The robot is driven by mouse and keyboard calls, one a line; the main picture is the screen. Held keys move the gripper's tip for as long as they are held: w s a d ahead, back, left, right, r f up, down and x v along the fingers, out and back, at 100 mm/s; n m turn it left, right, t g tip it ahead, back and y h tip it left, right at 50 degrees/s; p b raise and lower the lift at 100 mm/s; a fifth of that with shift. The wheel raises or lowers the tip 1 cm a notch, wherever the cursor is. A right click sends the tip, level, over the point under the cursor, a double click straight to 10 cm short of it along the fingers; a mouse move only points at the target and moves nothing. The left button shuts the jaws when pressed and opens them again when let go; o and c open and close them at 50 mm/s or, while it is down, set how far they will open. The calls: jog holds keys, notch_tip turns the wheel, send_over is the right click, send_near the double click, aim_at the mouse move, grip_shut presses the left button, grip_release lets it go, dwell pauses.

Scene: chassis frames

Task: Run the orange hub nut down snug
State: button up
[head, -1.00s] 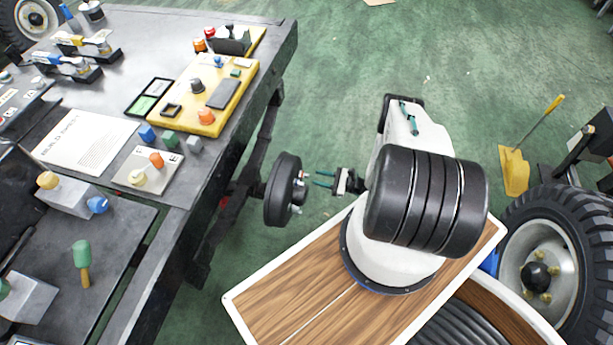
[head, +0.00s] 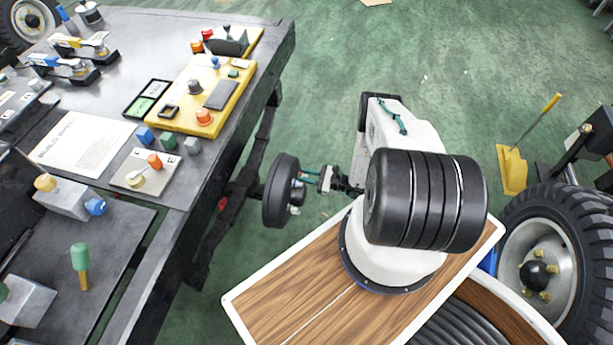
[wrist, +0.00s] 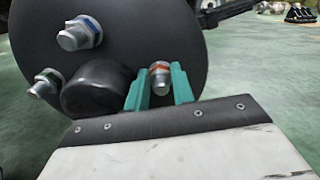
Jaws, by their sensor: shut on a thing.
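The black wheel hub (head: 281,190) faces my arm at the side of the workbench. In the wrist view its dark face (wrist: 140,35) carries a black centre cap (wrist: 98,90) and metal nuts. The orange-banded hub nut (wrist: 159,78) sits between the teal fingers of my gripper (wrist: 161,74), which is shut on it. A blue-banded nut (wrist: 80,34) is at upper left and a green-banded nut (wrist: 46,84) at lower left. In the head view my gripper (head: 309,177) reaches the hub face. I cannot tell how far the orange nut is threaded on.
The workbench (head: 215,120) with a yellow board (head: 172,118), a paper sheet (head: 82,143) and small parts stands left of the hub.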

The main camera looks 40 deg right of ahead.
jog(key=shift+w+d+m, duration=0.1)
jog(key=shift+m, duration=3.7)
jog(key=o, duration=0.7)
jog(key=shift+d, duration=0.1)
